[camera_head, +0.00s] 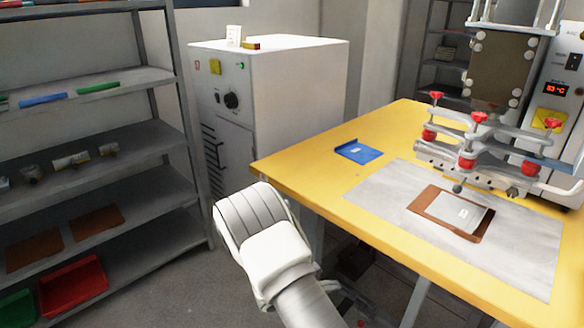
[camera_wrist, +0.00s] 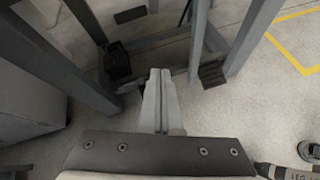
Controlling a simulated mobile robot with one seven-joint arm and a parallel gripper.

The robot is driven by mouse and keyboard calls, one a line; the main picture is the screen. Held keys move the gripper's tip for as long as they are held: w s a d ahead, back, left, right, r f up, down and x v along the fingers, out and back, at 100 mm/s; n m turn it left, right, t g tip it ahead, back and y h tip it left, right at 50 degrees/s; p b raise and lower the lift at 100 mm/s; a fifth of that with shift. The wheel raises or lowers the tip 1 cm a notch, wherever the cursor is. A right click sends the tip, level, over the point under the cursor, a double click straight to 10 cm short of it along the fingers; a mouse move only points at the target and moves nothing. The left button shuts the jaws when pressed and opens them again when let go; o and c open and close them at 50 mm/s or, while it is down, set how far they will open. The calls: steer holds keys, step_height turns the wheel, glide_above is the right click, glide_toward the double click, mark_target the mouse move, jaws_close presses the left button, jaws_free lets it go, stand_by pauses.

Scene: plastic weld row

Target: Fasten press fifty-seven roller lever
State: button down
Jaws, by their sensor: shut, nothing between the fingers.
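A press machine (camera_head: 560,100) stands at the right end of the yellow table, with a red-lit display. Several red-knobbed clamps (camera_head: 480,118) on grey bars sit at its front; I cannot tell which part is the roller lever. A grey plate on a brown board (camera_head: 428,203) lies on the light mat below the clamps. In the wrist view my gripper (camera_wrist: 160,75) is shut and empty, pointing down toward the floor and the table's legs. In the head view my arm shows left of the table's front edge, apart from the press; the gripper fingers are hidden there.
The yellow table (camera_head: 300,160) holds a blue tray (camera_head: 358,151) near its far left side. A white cabinet (camera_head: 290,80) stands behind, and a grey shelf (camera_head: 90,165) with bins stands at left. Table legs and a dark pedal-like block (camera_wrist: 213,74) are below my gripper.

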steer(key=s+d+r+m+g+y, duration=0.1)
steer(key=s+d+r+m, duration=0.2)
steer(key=r, duration=0.5)
steer(key=s+d+r+m+g+y, duration=0.1)
steer(key=s+r+m+g, duration=0.1)
steer(key=s+r+m, duration=0.4)
steer(key=s+d+r+m+g+y, duration=0.15)
steer(key=r+m, duration=0.25)
steer(key=r, duration=0.5)
steer(key=s+a+r+m+t+y, duration=0.1)
steer(key=s+r+m+t+y, duration=0.2)
steer(key=s+r, duration=0.5)
steer(key=s+a+r+m+t+y, duration=0.1)
steer(key=s+a+r+m+y, duration=0.15)
steer(key=s+r+m, duration=0.5)
step_height(320, 180, up, 19)
steer(key=s+n+p, duration=0.1)
steer(key=n+p, duration=0.1)
steer(key=p, duration=1.9)
steer(key=shift+s+d+f+y, duration=0.2)
steer(key=shift+s+d+y, duration=0.15)
steer(key=shift+d+y, duration=0.1)
